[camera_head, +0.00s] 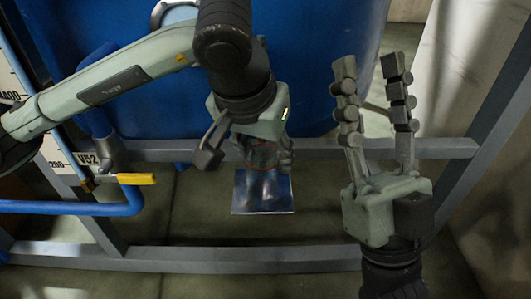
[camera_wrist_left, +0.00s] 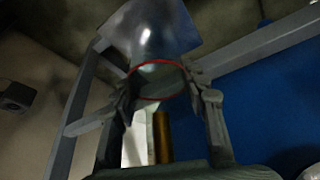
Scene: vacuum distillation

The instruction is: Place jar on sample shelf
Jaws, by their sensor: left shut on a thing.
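My left gripper (camera_head: 258,152) is shut on a clear jar with a red ring around it. The jar (camera_wrist_left: 158,82) shows between the two fingers in the left wrist view, and the gripper largely covers it in the head view. A shiny square metal plate (camera_head: 280,202), apparently the sample shelf, lies just below and in front of the left gripper. The plate (camera_wrist_left: 180,22) also shows beyond the jar in the wrist view. I cannot tell whether the jar touches it. My right gripper (camera_head: 371,70) is open and empty, pointing up at the right.
A large blue tank (camera_head: 320,60) stands behind the plate. Grey frame bars (camera_head: 200,258) run in front of and behind the plate. A blue pipe (camera_head: 60,207) with a yellow valve handle (camera_head: 136,179) is at the left. Floor beside the plate looks clear.

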